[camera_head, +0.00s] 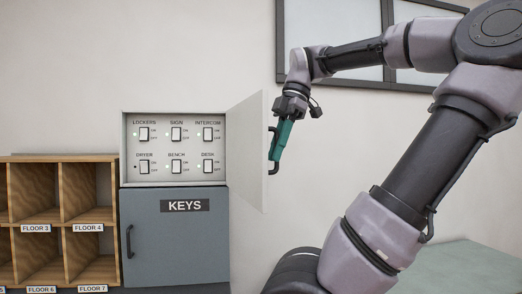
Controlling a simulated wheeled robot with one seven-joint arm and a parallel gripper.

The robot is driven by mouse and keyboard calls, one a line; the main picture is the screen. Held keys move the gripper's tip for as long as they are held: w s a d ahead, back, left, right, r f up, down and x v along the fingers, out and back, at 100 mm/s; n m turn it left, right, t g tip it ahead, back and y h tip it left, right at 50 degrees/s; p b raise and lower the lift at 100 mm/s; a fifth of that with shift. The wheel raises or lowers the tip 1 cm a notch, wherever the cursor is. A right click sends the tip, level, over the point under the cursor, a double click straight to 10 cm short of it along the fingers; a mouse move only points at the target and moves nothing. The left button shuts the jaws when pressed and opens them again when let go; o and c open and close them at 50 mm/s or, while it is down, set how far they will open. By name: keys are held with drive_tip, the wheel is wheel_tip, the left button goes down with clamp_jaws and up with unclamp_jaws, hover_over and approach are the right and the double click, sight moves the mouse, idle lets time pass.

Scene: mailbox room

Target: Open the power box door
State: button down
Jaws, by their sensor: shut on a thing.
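The power box (174,182) is a pale wall box with its door swung out to the right. Its inside shows several labelled switches (176,134), such as LOCKERS, SIGN, INTERCOM, DRYER, BENCH and DESK. The power box door (249,150) stands well open, hinged on the box's right side. A dark handle (271,169) sits on the door's outer face, near its free edge. My gripper (277,148), with green fingers, is shut on this handle. The fingers partly cover the handle.
A blue-grey KEYS cabinet (174,255) with a dark handle is shut below the power box. Wooden cubbies (62,158) with FLOOR labels stand at the left. A framed window (345,22) is behind my arm. A pale green surface (450,270) lies at lower right.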

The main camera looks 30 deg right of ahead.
drive_tip(key=shift+d, duration=1.15)
drive_tip(key=c, duration=0.9)
unclamp_jaws()
drive_tip(key=v, duration=1)
drive_tip(key=shift+s+d+r, duration=0.1)
drive_tip(key=shift+r, duration=0.3)
